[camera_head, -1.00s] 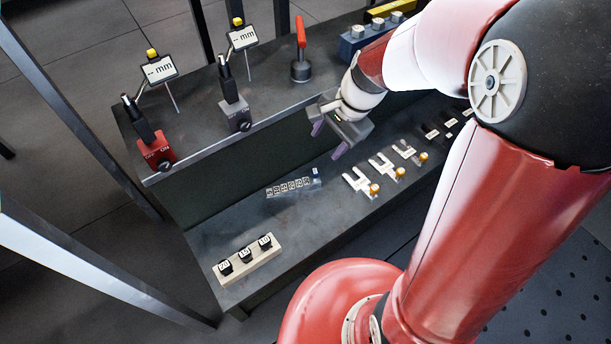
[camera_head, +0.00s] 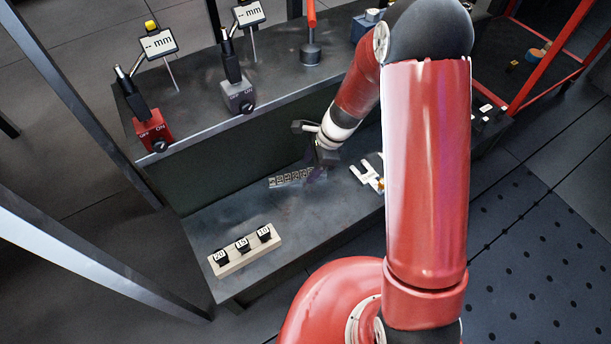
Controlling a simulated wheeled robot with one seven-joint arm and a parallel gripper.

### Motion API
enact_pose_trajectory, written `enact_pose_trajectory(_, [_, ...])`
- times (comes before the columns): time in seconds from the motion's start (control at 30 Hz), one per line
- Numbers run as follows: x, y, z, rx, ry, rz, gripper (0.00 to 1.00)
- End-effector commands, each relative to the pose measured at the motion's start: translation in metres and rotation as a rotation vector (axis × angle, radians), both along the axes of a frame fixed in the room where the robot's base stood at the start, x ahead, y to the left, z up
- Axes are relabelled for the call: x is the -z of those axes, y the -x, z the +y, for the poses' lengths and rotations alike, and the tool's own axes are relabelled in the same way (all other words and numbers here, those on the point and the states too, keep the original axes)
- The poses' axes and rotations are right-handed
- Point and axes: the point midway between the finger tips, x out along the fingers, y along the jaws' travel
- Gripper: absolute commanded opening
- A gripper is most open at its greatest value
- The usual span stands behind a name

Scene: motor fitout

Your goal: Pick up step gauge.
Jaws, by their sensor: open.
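The step gauge (camera_head: 288,181) looks like a clear or grey bar with a row of dark numbered squares. It lies flat on the lower shelf (camera_head: 300,222), near the panel below the upper shelf. My gripper (camera_head: 315,172) points down over its right end. The purple fingertips are at or just above the gauge's right part and hide it. I cannot tell whether they touch it. The jaws are open, though their gap is hard to see at this angle.
A pale block with black 20, 15 and 10 pieces (camera_head: 242,251) stands at the front left. White forked gauges (camera_head: 366,176) lie to the right, partly behind my arm. Magnetic-base indicators (camera_head: 152,132) and a red-handled tool (camera_head: 311,48) stand on the upper shelf, whose edge is close behind.

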Motion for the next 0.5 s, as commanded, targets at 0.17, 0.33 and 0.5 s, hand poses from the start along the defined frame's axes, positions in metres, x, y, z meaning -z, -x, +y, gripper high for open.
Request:
enact_pose_trajectory(0.17, [0.023,0.001,0.008,0.001,0.001,0.0,0.53])
enact_pose_trajectory(0.33, [0.023,0.001,0.009,0.0,0.001,-0.001,0.53])
enact_pose_trajectory(0.5, [0.022,0.002,0.009,0.0,0.001,-0.001,0.36])
